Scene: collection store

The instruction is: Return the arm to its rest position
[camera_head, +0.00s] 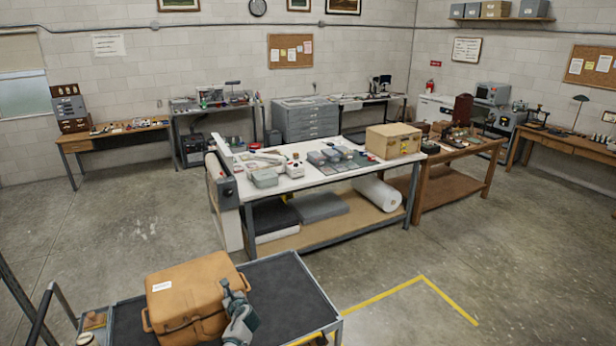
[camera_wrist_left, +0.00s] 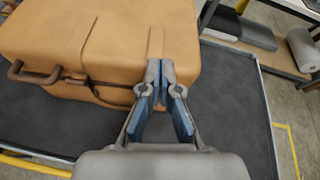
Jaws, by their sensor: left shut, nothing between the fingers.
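My left gripper (camera_head: 230,288) shows at the bottom of the head view, beside the right side of an orange-tan case (camera_head: 190,285). In the left wrist view the left gripper (camera_wrist_left: 160,85) has its fingertips together with nothing between them. The case (camera_wrist_left: 90,40) fills the upper left there, and the fingertips overlap its near edge in the picture; I cannot tell if they touch it. The case sits closed on a dark-topped cart (camera_head: 290,290), with a brown handle and a white label. My right gripper is not in view.
A white-topped workbench (camera_head: 335,180) with boxes and small items stands ahead of the cart. A wooden table (camera_head: 455,155) adjoins it at the right. The right part of the cart top is bare. Yellow tape (camera_head: 425,278) marks the open concrete floor at the right.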

